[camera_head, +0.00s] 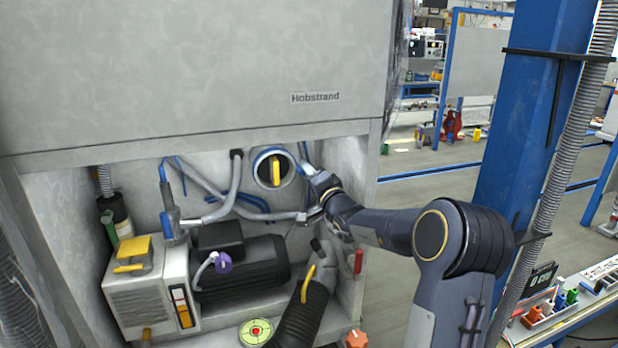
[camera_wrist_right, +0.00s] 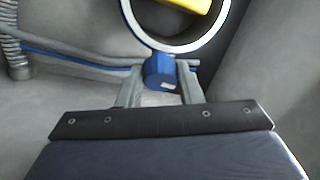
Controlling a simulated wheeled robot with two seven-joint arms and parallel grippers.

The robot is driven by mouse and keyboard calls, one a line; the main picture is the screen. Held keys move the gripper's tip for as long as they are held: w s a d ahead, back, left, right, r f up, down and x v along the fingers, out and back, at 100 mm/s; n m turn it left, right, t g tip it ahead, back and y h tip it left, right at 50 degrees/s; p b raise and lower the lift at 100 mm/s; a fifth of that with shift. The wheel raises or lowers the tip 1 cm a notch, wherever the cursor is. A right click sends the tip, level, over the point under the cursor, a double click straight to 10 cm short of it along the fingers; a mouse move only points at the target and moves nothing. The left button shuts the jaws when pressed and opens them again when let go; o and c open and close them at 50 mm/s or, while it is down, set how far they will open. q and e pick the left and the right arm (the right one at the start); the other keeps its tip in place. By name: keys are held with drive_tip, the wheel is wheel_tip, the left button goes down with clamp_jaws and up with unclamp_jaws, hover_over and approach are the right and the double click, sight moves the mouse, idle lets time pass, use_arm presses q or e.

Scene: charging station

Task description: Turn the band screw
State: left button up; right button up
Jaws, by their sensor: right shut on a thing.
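The band screw (camera_wrist_right: 160,72) is a small blue block at the lower edge of a pale ring-shaped band (camera_wrist_right: 133,22) in the right wrist view. The band surrounds a round opening with a yellow handle (camera_wrist_right: 195,3) in it. In the head view the ring (camera_head: 256,170) sits on the back wall of the recess, with the yellow handle (camera_head: 276,172) upright inside. My right gripper (camera_head: 308,168) reaches in from the right beside the ring. Its grey fingers stand on both sides of the blue screw, shut on it. My left gripper is not in view.
Below stand a dark motor (camera_head: 255,268), a grey box with a yellow top (camera_head: 135,250) and a black corrugated hose (camera_head: 298,320). Grey and blue hoses run along the back wall. The recess side wall (camera_head: 350,170) is close to my right arm. A blue post (camera_head: 525,110) stands at right.

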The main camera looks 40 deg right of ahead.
drive_tip(key=shift+r+m+g+b, duration=0.1)
drive_tip(key=shift+m+g+b, duration=0.4)
drive_tip(key=shift+m, duration=0.85)
drive_tip(key=shift+m+g+b, duration=0.5)
drive_tip(key=shift+m, duration=0.85)
drive_tip(key=o, duration=1)
drive_tip(key=shift+c, duration=0.2)
drive_tip(key=shift+s, duration=0.1)
drive_tip(key=s+a+b, duration=0.1)
drive_tip(key=s+b, duration=0.1)
drive_tip(key=s, duration=0.5)
drive_tip(key=shift+s+a, duration=0.15)
drive_tip(key=shift+s, duration=0.15)
